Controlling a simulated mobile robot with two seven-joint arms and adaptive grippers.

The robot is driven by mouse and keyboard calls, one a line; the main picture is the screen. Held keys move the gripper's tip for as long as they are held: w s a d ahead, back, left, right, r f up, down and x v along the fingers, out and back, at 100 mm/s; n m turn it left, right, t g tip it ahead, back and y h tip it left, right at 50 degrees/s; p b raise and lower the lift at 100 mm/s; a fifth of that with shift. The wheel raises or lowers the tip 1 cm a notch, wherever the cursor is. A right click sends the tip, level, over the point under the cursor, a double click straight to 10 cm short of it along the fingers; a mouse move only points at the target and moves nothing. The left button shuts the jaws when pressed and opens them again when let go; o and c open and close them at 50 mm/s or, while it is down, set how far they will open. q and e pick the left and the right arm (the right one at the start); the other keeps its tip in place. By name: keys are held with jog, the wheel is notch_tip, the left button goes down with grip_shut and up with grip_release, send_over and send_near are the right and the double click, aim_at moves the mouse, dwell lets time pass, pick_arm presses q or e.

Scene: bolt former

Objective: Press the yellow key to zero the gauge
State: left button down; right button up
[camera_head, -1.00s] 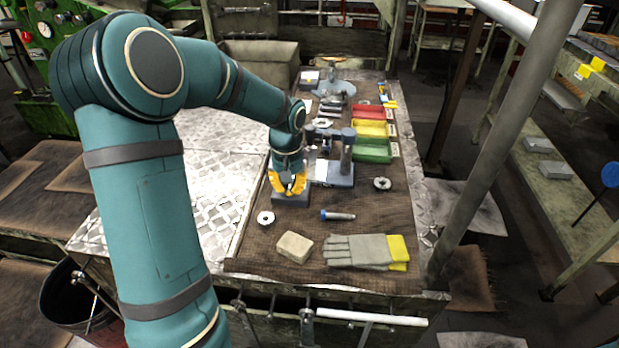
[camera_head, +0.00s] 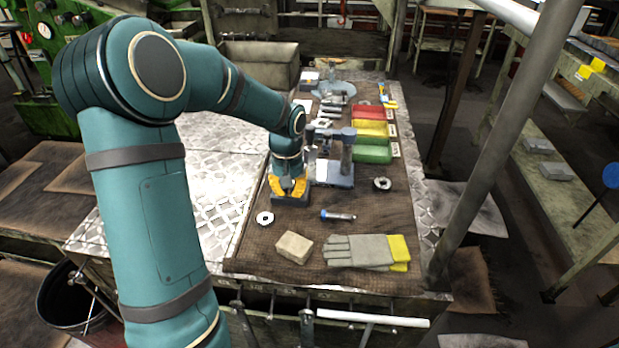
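My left gripper (camera_head: 288,187), with yellow-orange finger parts, points down over a small dark grey block-like unit (camera_head: 291,200) on the brown mat. Its fingertips are at or just above the top of that unit; I cannot tell if they touch it. The gripper hides most of the unit's top, so a yellow key cannot be made out. The finger gap is too small to read. Just right of it stands a grey-blue stand (camera_head: 346,165) with a column and a pale plate on its base. My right gripper is not in view.
A tan block (camera_head: 294,247), a work glove (camera_head: 360,251), a blue-tipped tool (camera_head: 338,215) and metal rings (camera_head: 382,184) lie on the mat. Red, yellow and green bins (camera_head: 372,151) stand behind. A slanted grey post (camera_head: 500,150) rises at the right.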

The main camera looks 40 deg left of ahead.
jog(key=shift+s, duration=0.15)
pick_arm(q)
jog(key=shift+r+p, duration=2.65)
jog(key=shift+r, duration=0.75)
notch_tip(320, 180, up, 2)
jog(key=shift+r+p, duration=0.1)
jog(key=shift+p, duration=0.7)
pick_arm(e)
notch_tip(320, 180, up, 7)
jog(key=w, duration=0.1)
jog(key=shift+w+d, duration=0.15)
pick_arm(q)
jog(key=s+d+b, duration=0.1)
jog(key=s+d, duration=0.3)
jog(key=s, duration=0.1)
jog(key=shift+s+d+b, duration=0.2)
jog(key=shift+d+b, duration=0.1)
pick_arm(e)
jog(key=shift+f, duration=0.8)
